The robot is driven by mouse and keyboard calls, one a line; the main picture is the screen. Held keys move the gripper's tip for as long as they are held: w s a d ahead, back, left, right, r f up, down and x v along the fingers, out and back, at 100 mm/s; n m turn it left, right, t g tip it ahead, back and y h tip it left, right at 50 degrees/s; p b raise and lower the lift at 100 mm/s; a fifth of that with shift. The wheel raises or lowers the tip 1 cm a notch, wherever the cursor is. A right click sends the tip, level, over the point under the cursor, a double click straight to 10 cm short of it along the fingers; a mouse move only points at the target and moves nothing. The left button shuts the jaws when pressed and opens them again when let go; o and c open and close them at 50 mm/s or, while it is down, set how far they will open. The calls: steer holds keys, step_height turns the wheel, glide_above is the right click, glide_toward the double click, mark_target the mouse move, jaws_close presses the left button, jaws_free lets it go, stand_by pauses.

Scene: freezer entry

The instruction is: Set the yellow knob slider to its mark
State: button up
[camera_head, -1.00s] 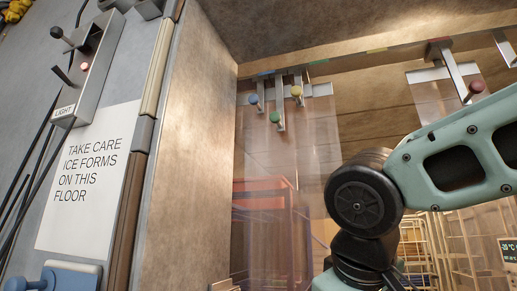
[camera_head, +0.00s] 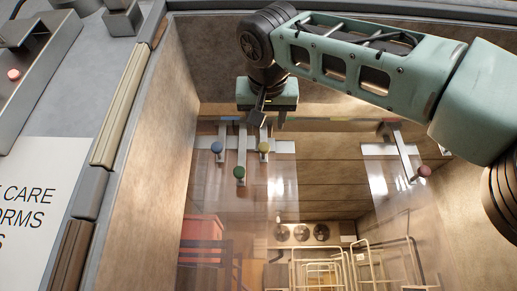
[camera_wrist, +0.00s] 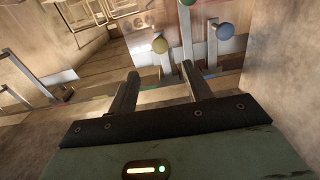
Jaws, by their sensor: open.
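The yellow knob (camera_head: 264,148) sits on a short metal arm hung from the rail at the top of the freezer entry. It also shows in the wrist view (camera_wrist: 160,45), beyond and between my finger tips. My gripper (camera_head: 270,112) is open and empty, above the yellow knob in the head view and apart from it. In the wrist view both fingers (camera_wrist: 161,72) show. A yellowish stripe (camera_head: 340,119) shows on the rail, right of the yellow knob.
A blue knob (camera_head: 217,147) and a green knob (camera_head: 239,172) hang close left of the yellow one. A red knob (camera_head: 425,171) hangs farther right. Clear strip curtains hang below. The rail between yellow and red is free of knobs. A wall (camera_head: 150,120) stands left.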

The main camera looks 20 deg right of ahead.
mark_target(265, 147)
steer(key=p+x, duration=0.8)
steer(key=x, duration=0.6)
steer(key=shift+r, duration=0.1)
steer(key=shift+w+d, duration=0.2)
steer(key=shift+w, duration=0.25)
jaws_close()
steer(key=shift+s+f, duration=0.1)
steer(key=shift+f, duration=0.1)
